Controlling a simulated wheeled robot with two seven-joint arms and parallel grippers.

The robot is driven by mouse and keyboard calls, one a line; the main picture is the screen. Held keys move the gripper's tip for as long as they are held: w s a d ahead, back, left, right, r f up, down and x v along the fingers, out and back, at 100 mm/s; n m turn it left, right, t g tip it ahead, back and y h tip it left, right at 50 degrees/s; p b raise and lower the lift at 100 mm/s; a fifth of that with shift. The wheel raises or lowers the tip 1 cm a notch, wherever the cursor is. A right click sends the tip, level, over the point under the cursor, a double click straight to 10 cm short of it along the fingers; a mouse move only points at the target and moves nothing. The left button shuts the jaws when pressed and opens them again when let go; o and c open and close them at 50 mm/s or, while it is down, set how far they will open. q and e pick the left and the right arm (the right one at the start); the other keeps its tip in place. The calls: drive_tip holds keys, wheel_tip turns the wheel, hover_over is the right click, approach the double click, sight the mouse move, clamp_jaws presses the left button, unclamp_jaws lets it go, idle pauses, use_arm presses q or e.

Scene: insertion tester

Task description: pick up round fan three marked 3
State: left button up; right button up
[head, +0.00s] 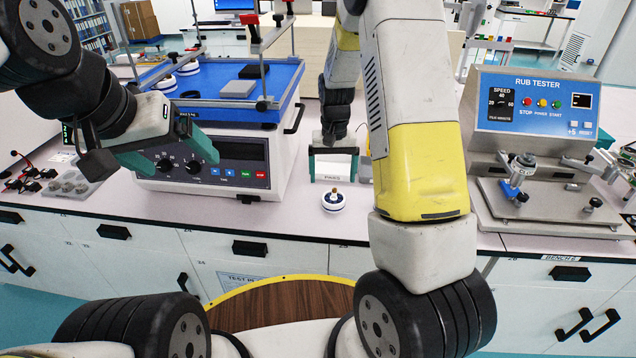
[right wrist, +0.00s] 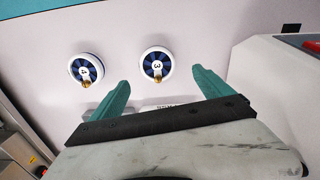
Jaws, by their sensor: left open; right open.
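My right gripper (head: 334,168) is open and empty behind the fan, fingers pointing down. In the right wrist view its two fingertips (right wrist: 161,84) stand on either side of the fan's line, apart from it. My left gripper (head: 172,156) is open and empty in front of the knobbed instrument at the left.
A second similar fan (right wrist: 85,70), its mark apparently 4, lies beside it; my right arm hides it in the head view. A blue-topped instrument (head: 225,100) stands left, the rub tester (head: 535,115) right. A small plate (head: 332,179) lies under my right gripper.

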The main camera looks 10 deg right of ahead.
sight(334, 197)
drive_tip(key=f, duration=0.7)
drive_tip(key=shift+d+f, duration=0.25)
drive_tip(key=c, duration=1.5)
drive_tip(key=shift+r, duration=0.1)
drive_tip(key=shift+c, duration=0.2)
